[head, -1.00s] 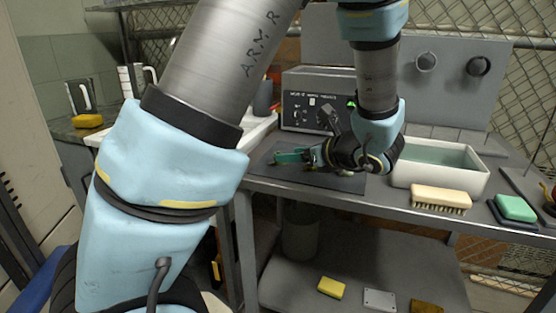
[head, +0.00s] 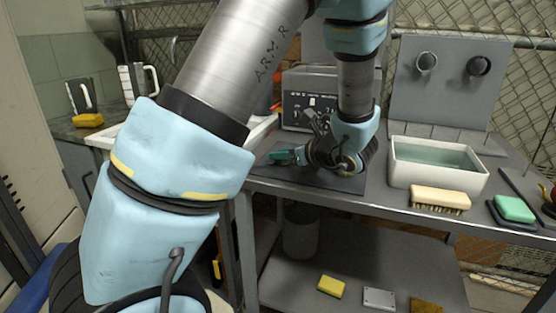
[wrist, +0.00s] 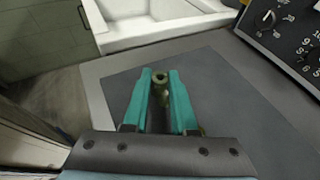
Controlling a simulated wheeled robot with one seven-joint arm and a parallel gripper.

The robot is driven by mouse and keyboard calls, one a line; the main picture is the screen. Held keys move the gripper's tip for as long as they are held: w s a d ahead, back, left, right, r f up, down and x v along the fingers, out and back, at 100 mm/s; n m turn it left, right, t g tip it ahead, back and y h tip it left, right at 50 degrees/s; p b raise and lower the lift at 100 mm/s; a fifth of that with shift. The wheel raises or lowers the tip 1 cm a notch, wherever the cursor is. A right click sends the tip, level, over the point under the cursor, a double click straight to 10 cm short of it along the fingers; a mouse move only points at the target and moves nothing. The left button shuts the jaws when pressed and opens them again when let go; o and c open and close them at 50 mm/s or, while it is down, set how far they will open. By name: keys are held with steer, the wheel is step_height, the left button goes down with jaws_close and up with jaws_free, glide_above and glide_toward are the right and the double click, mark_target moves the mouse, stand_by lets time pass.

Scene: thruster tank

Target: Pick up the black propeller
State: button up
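My gripper (head: 280,157) has two teal fingers and hangs low over the left part of a dark mat on the bench. In the wrist view the fingers (wrist: 160,76) stand apart with a gap between them. A small brass-coloured piece with a hole (wrist: 161,80) shows between the fingertips. I cannot tell whether the fingers touch it or it lies below them. I cannot make out a black propeller for certain in either view; my arm and wrist hide part of the mat. The mat (wrist: 232,108) looks bare around the fingers.
A control box with dials (head: 304,90) stands behind the mat. A white water tank (head: 438,183), a brush (head: 440,199) and a green sponge (head: 514,208) are to the right. Two round holders (head: 427,62) are on the back panel. A white sink (wrist: 150,28) lies beyond the fingers.

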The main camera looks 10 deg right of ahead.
jaws_close()
steer(key=shift+r, duration=0.1)
